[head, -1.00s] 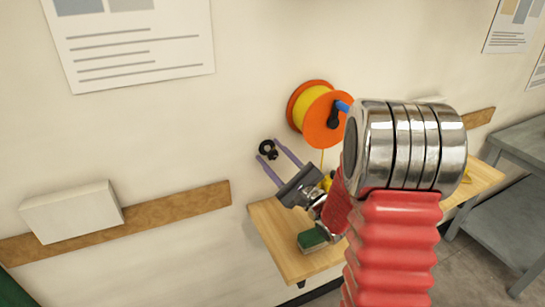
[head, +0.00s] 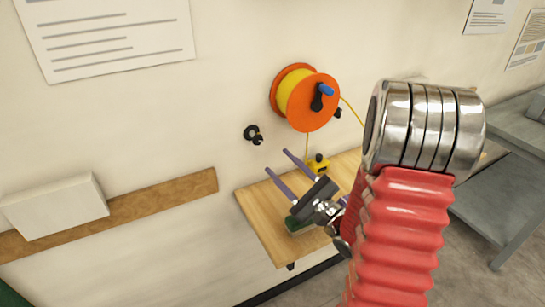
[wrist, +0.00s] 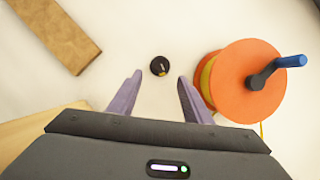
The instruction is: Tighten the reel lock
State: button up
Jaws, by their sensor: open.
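A small round black knob (head: 253,134), which looks like the reel lock, sits on the wall left of the orange reel (head: 318,118). The reel carries yellow line and a black crank with a blue handle (head: 326,90). In the wrist view the knob (wrist: 159,66) shows a pale line and a yellowish mark. My gripper (head: 277,163) has two purple fingers, apart and empty. In the head view the fingertips are below and right of the knob. In the wrist view the knob appears between the fingertips, just beyond them, with no visible contact.
A wooden shelf (head: 262,215) below the reel holds a small yellow item (head: 318,164) and a green block (head: 293,226), partly behind my gripper. A wooden rail (head: 165,200) with a white box (head: 52,207) is at left. A grey table (head: 500,205) stands at right.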

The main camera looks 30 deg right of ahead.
jog(key=v, duration=0.3)
jog(key=shift+a, duration=0.1)
dwell(0.5)
